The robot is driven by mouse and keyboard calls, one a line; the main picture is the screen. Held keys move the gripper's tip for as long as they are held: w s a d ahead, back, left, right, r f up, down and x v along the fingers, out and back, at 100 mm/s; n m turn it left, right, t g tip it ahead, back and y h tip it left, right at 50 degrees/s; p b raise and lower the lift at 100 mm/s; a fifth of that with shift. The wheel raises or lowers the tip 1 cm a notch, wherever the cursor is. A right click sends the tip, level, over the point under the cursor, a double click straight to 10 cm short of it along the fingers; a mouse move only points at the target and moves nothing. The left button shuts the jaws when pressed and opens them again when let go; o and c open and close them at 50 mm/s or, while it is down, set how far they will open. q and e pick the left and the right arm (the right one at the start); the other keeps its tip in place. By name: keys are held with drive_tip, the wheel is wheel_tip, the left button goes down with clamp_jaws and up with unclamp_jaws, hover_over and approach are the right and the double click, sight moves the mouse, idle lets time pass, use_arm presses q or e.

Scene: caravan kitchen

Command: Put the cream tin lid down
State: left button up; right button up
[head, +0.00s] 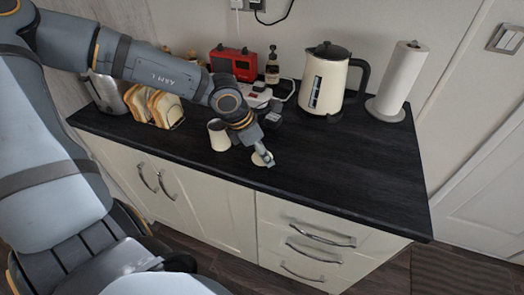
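The cream tin lid (257,160) is a small pale disc near the front edge of the dark worktop. My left gripper (264,154) reaches down over it from the left, with its fingers shut on the lid and covering part of it. The lid is low over the worktop; I cannot tell whether it touches the surface. A cream tin (218,136) with a dark open top stands upright just left of the gripper. My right gripper is not in view.
A toast rack with bread (155,106) stands at the left. A red radio (233,64), a dark bottle (272,68), a cream kettle (327,80) and a paper towel roll (400,80) stand along the back. The dark worktop (350,165) is clear at the right front.

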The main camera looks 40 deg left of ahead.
use_arm(q)
drive_tip(key=o, duration=0.9)
drive_tip(key=shift+a, duration=0.1)
drive_tip(key=shift+o, duration=0.2)
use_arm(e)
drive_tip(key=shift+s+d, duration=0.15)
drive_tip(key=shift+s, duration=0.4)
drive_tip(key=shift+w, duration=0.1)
